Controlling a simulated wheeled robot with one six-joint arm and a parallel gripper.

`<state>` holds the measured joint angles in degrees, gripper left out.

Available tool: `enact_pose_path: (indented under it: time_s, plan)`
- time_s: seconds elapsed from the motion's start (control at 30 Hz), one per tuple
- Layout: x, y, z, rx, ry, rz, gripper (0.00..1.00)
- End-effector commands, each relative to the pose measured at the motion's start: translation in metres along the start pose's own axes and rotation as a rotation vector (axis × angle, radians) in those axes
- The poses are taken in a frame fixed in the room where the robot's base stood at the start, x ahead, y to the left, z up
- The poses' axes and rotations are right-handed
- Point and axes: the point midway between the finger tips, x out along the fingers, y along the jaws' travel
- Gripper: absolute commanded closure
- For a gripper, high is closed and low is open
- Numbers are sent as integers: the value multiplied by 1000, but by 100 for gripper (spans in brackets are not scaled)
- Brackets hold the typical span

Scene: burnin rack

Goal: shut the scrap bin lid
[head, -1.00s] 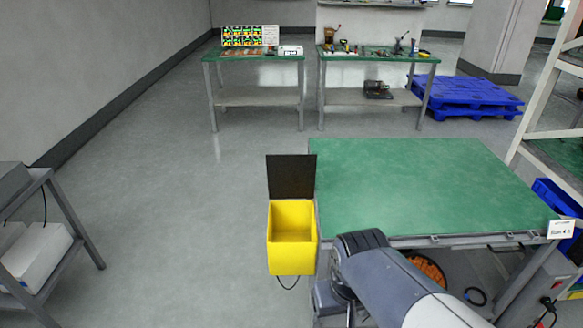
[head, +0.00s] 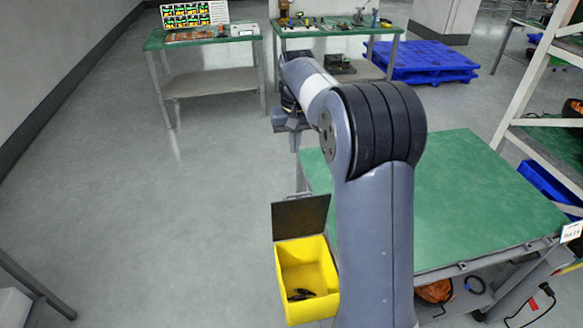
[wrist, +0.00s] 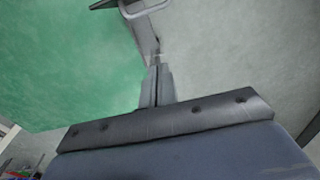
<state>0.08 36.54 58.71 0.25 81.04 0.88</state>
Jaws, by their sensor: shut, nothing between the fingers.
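The scrap bin (head: 284,285) is a yellow open box beside the left side of the green table, with small dark scraps inside. Its dark lid (head: 300,217) stands up at the bin's far edge, open. My arm reaches past the bin, and my gripper (head: 295,143) hangs beyond the lid, by the table's far left corner, apart from the lid. In the wrist view my gripper (wrist: 157,66) has its fingers together and empty. A dark piece at that view's top edge may be the lid; I cannot tell.
The green table (head: 465,200) fills the right, its top clear. Two workbenches stand at the back, the left one (head: 205,40) with a parts board. Blue pallets (head: 425,62) lie behind. Open grey floor (head: 130,200) lies left of the bin.

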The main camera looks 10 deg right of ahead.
Motion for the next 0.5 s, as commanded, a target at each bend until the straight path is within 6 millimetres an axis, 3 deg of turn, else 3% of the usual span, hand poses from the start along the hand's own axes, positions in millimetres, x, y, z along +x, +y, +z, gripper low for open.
enact_pose_path:
  time_s: [0.17, 0.5]
  plan:
    - [13, 0, -2, 0, -4, 0, 100]
    - [82, 0, -1, 0, -6, 0, 100]
